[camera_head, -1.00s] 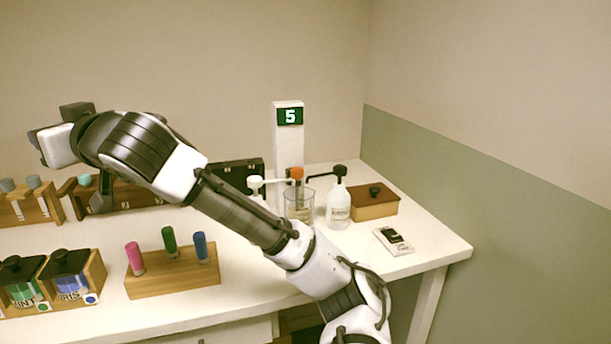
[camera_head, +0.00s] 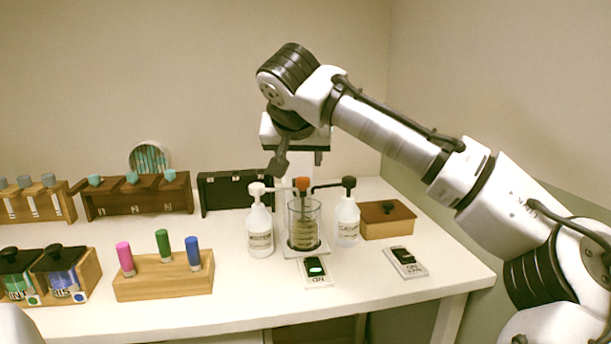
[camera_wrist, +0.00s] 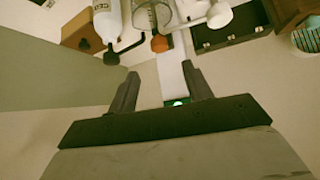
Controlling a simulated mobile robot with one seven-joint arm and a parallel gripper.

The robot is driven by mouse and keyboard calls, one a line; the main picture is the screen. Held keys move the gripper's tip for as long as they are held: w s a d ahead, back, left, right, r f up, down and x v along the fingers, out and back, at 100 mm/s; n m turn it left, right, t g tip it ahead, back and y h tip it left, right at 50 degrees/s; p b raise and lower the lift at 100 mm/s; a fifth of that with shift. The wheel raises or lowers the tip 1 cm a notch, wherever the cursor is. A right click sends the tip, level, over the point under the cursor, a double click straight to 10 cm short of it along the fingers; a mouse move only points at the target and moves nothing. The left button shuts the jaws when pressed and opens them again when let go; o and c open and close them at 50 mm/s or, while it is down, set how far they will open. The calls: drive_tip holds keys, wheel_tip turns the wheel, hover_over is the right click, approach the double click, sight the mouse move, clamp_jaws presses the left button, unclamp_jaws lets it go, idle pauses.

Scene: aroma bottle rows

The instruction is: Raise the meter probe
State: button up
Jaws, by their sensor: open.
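The meter probe has an orange knob (camera_head: 302,184) at its top, above the glass beaker (camera_head: 304,240) in front of the white meter column. Its lower part is hard to make out through the glass. In the wrist view the orange knob (camera_wrist: 159,43) lies ahead of and roughly between my fingers, apart from them. My gripper (camera_head: 297,163) is open and empty, pointing down just above the knob and hiding most of the column. The wrist view shows both spread fingers (camera_wrist: 159,73), with the white column (camera_wrist: 173,78) between them and its lit green screen partly hidden.
A brown box (camera_head: 387,220) is at right. Two switch panels (camera_head: 315,272) (camera_head: 405,262) lie in front. A rack of coloured vials (camera_head: 165,277) stands left.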

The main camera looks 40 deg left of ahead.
sight(302, 178)
drive_tip(key=x, duration=0.9)
drive_tip(key=shift+p, duration=0.35)
drive_tip(key=shift+r, duration=0.1)
clamp_jaws()
